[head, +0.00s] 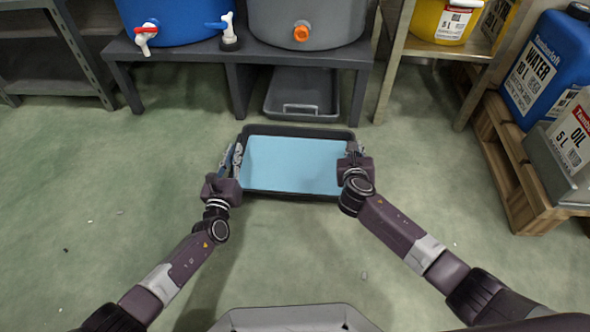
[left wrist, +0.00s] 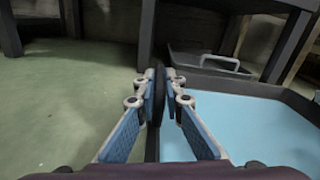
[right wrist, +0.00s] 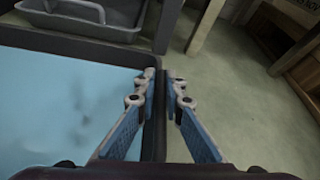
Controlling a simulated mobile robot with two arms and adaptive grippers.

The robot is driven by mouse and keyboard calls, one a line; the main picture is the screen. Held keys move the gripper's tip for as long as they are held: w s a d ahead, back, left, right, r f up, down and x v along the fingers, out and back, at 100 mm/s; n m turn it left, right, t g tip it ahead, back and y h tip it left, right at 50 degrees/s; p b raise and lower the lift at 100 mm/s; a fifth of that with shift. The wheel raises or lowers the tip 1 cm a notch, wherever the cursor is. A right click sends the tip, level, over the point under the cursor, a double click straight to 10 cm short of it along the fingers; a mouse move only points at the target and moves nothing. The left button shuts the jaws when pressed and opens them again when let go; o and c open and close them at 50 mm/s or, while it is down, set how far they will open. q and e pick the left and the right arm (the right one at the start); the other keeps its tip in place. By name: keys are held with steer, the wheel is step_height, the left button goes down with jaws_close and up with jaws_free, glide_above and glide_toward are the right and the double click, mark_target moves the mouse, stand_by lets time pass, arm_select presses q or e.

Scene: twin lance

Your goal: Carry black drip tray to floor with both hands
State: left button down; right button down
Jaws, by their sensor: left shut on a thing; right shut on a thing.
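The black drip tray (head: 297,131) is in the middle of the head view, in front of the dark bench, with a flat light-blue surface inside it. My left gripper (head: 233,158) is shut on the tray's left wall; the left wrist view shows its fingers (left wrist: 160,88) on both sides of the rim. My right gripper (head: 352,152) is at the tray's right wall; the right wrist view shows its fingers (right wrist: 162,90) closed about the rim. The tray looks about level. I cannot tell whether its underside touches the floor.
A grey tray with a handle (head: 302,108) sits under the dark bench (head: 240,58), which bears a blue barrel (head: 185,15) and a grey barrel (head: 305,20). A wooden pallet (head: 520,190) with canisters stands at right. The green floor (head: 130,190) is clear at left.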

arm_select(q)
steer(key=c, duration=2.1)
jaws_free()
steer(key=shift+r, duration=0.1)
arm_select(e)
steer(key=c, duration=2.1)
jaws_free()
steer(key=shift+a+f, duration=0.1)
steer(key=shift+a, duration=0.05)
arm_select(q)
steer(key=shift+o, duration=0.3)
arm_select(e)
steer(key=shift+o, duration=0.3)
arm_select(q)
steer(key=shift+s, duration=0.1)
steer(key=s, duration=0.4)
steer(key=s+a, duration=0.1)
steer(key=s, duration=0.6)
steer(key=shift+s+a, duration=0.3)
steer(key=shift+a, duration=0.05)
arm_select(e)
steer(key=shift+s, duration=0.1)
steer(key=v, duration=1.2)
arm_select(q)
steer(key=shift+s, duration=0.1)
